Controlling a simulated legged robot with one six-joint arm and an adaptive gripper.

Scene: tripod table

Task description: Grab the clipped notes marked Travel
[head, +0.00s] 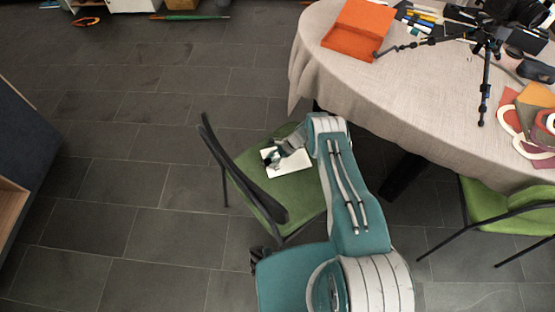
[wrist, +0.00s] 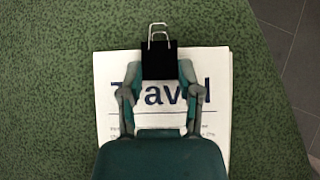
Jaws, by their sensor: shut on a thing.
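The clipped notes (wrist: 215,65) are white sheets with "Travel" in large dark blue letters. They lie on the green seat of a chair (wrist: 45,110). A black binder clip (wrist: 158,60) with wire handles grips their top edge. My gripper (wrist: 158,75) is over the middle of the sheets, its two fingers shut on the black clip. In the head view, the notes (head: 297,164) show as a white patch on the chair seat, with my gripper (head: 272,157) at their upper left. My gripper hides part of the lettering and the lower middle of the sheets.
The chair (head: 248,180) has a dark curved backrest at its left. A cloth-covered table (head: 430,95) stands behind, holding an orange box (head: 358,28), a black tripod (head: 486,45) and other items. Another green chair (head: 515,203) is at right. Open tiled floor (head: 120,200) lies left.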

